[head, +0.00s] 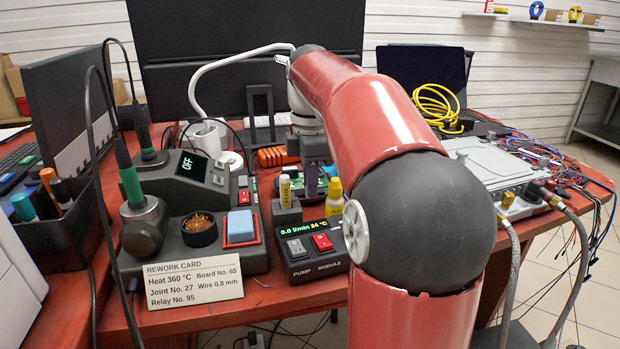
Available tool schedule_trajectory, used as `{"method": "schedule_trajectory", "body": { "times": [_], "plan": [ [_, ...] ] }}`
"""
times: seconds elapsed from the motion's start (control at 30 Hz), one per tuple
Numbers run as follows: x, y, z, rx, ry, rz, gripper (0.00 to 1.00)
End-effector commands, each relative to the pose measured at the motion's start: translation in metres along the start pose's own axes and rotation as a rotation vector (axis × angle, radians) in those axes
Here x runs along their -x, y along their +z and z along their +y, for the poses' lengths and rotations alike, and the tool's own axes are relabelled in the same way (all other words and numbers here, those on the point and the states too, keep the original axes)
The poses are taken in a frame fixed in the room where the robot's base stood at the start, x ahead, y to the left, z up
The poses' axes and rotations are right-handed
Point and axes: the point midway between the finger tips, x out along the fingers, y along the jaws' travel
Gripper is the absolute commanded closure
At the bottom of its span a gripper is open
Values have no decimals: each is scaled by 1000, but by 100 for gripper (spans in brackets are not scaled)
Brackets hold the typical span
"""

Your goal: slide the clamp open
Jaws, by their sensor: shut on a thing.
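My gripper (312,166) points down over the middle of the red bench, just behind the pump module (312,247). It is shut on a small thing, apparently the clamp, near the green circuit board. The clamp is too small and too hidden to make out how far it is open. A narrow purple-grey piece shows below the gripper body; I cannot tell whether it is a finger or the held thing.
A soldering station (200,180), a blue sponge (240,225) and a rework card (194,278) are at the left. Monitors stand behind. Loose wires (590,180) lie at the right. My arm hides the bench's middle right.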

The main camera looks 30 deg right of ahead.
Motion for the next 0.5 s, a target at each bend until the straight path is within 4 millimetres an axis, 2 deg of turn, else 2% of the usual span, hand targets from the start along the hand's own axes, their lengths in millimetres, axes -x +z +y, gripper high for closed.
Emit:
{"method": "schedule_trajectory", "body": {
  "times": [0.03, 0.07, 0.2, 0.5],
  "plan": [
    [0, 0, 0, 1, 0, 1, 100],
    [0, 0, 0, 1, 0, 1, 83],
    [0, 0, 0, 1, 1, 1, 65],
    [2, 0, 1, 0, 1, 0, 65]
  ]
}}
